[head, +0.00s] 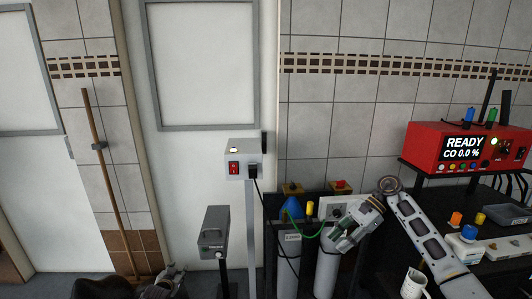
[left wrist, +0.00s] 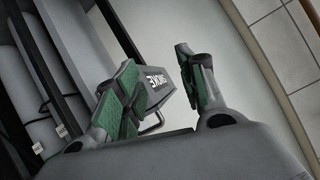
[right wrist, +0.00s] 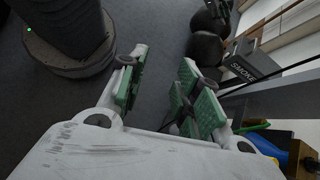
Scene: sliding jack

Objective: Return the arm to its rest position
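My right gripper (head: 345,238) is raised in front of the gas bottles and the black rack in the head view. In the right wrist view its green-padded fingers (right wrist: 165,88) stand apart with nothing between them. My left gripper (head: 173,278) is low at the bottom edge of the head view, partly cut off. In the left wrist view its fingers (left wrist: 160,85) stand apart and empty, with the grey smoke box (left wrist: 158,92) behind them. The smoke box (head: 215,232) also stands on a post in the head view, above and right of my left gripper.
A white switch box (head: 241,160) on a post has a black plug and cable. Grey cylinders (head: 327,270) stand in the rack (head: 272,205). At right, a red CO meter (head: 465,148) reads READY above a dark bench with bottles and a white cup (head: 413,284). A wooden pole (head: 105,180) leans left.

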